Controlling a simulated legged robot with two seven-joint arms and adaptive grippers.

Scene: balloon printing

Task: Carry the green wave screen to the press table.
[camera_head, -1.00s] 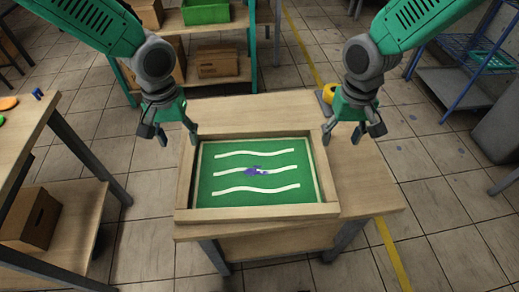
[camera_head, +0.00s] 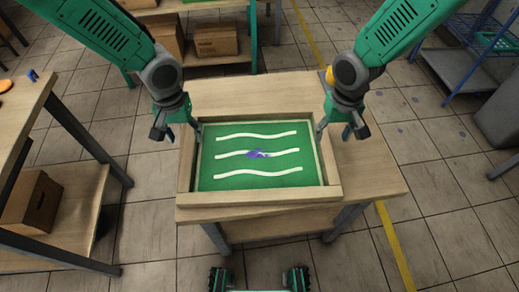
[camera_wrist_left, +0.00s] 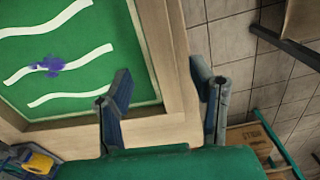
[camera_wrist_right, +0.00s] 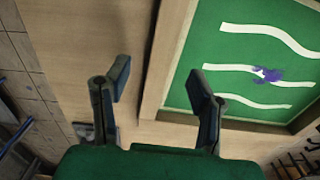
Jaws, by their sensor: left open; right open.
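The green wave screen (camera_head: 225,170) is a wooden frame with a green panel, white wavy lines and a purple smear near the middle. It lies flat on a wooden table (camera_head: 375,175). My left gripper (camera_head: 178,132) is open at the frame's left rail; in the left wrist view its two fingers (camera_wrist_left: 163,95) stand apart with the rail (camera_wrist_left: 158,45) between them. My right gripper (camera_head: 335,131) is open at the right rail; in the right wrist view its fingers (camera_wrist_right: 158,92) are apart around the rail (camera_wrist_right: 168,45). I cannot tell whether any finger touches the wood.
Another wooden table (camera_head: 30,115) stands at the left, with a cardboard box (camera_head: 32,200) beneath. A shelf with cardboard boxes (camera_head: 215,40) is behind. A blue rack (camera_head: 465,65) stands at the right. The tiled floor between the tables is clear.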

